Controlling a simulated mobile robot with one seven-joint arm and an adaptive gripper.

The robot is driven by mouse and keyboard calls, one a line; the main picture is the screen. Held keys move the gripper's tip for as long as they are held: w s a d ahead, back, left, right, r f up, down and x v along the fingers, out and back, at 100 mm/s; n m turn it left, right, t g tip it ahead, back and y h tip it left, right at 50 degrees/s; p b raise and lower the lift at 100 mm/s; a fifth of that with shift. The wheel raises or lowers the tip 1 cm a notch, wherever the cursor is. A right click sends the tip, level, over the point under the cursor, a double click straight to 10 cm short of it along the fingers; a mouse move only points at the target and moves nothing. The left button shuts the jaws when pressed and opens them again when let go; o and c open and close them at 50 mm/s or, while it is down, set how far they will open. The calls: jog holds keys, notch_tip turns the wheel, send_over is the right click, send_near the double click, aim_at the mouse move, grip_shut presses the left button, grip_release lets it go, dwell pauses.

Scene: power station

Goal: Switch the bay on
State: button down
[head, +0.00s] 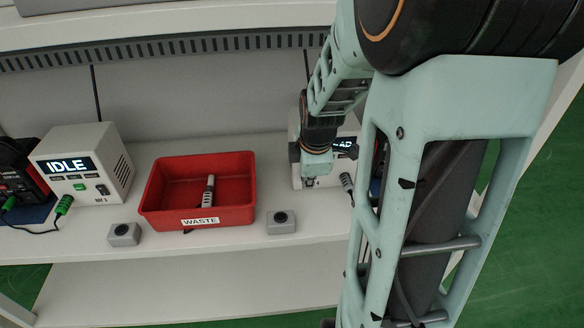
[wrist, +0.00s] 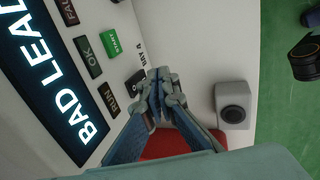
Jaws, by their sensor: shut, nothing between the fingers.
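The bay box on the right (head: 327,182) stands on the bench, largely hidden behind my arm. In the wrist view its display (wrist: 50,75) reads "BAD LEAD", with FAULT, OK and RUN labels beside it. A green START button (wrist: 109,43) and a dark switch (wrist: 134,82) marked "BAY A" are on its front. My gripper (wrist: 160,77) is shut and empty, its fingertips close to the switch and partly covering it; I cannot tell if they touch. In the head view my gripper (head: 308,181) is at the box's front. The left bay box (head: 85,165) shows "IDLE", with a green plug (head: 64,204) at its front.
A red WASTE tray (head: 161,212) holds a grey lead plug (head: 209,190). Small grey button boxes stand left (head: 124,234) and right (head: 281,222) of it near the bench edge. A grey plug (head: 347,182) hangs by the right box. A black unit (head: 20,175) stands far left.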

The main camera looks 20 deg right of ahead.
jog(key=shift+w+d, duration=0.1)
jog(key=shift+w, duration=0.35)
jog(key=shift+w+d+f+p, duration=0.1)
jog(key=shift+w+f+p, duration=0.1)
jog(key=shift+w+p, duration=0.1)
jog(key=shift+r, duration=0.1)
jog(key=shift+r+p, duration=0.8)
jog(key=shift+f, duration=0.1)
